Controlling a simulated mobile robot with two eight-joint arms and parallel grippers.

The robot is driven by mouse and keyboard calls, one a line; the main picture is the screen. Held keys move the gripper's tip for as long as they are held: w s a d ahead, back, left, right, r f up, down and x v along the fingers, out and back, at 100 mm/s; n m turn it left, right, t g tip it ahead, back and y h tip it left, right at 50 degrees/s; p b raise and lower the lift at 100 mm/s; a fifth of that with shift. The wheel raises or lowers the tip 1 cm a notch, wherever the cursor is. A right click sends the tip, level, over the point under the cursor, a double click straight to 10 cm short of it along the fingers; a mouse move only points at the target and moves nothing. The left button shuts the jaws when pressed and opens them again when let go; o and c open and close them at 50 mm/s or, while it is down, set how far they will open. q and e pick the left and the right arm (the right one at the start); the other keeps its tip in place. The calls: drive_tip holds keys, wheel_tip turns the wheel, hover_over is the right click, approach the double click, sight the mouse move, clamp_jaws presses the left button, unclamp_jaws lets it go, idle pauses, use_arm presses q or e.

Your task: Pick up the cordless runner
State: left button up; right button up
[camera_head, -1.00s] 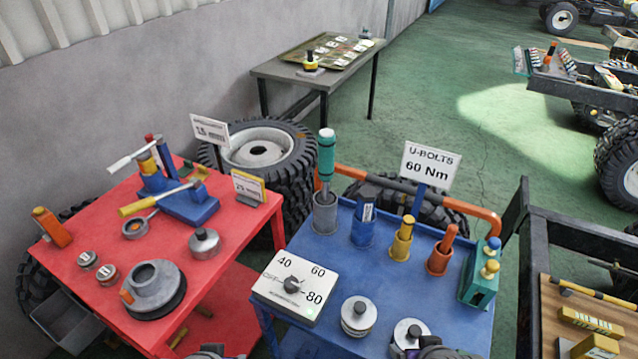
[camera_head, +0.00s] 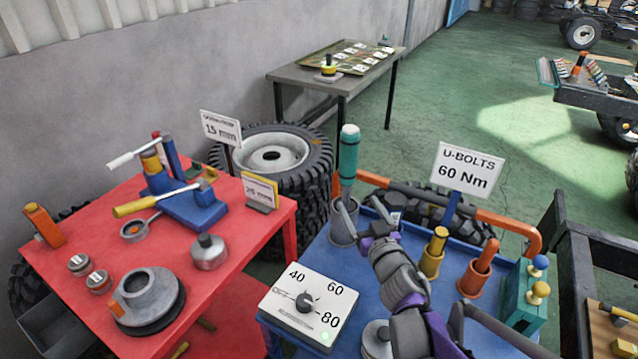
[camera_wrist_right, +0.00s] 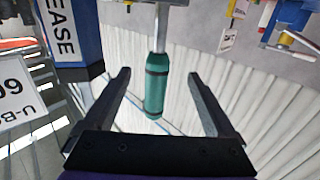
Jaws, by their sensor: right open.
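The cordless runner, which I take to be the green tool (camera_head: 348,155), stands upright in a grey cup (camera_head: 343,228) at the back left of the blue table. In the right wrist view the green tool (camera_wrist_right: 157,88) shows between the two fingers in the picture, with bare space on both sides. My right gripper (camera_head: 358,208) is open and empty, in front of the grey cup and low beside the tool; its fingers also show in the wrist view (camera_wrist_right: 158,75). I cannot tell how far the fingers reach around the tool. My left gripper is out of view.
A blue holder (camera_wrist_right: 70,40) stands beside the grey cup, partly hidden by my arm. A red table (camera_head: 230,280) stands left.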

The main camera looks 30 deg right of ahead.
sight(350, 184)
drive_tip(key=x, duration=0.5)
drive_tip(key=shift+w+d, duration=0.15)
drive_tip(key=x, duration=0.5)
drive_tip(key=shift+w+d+r, duration=0.1)
drive_tip(key=shift+r, duration=0.25)
clamp_jaws()
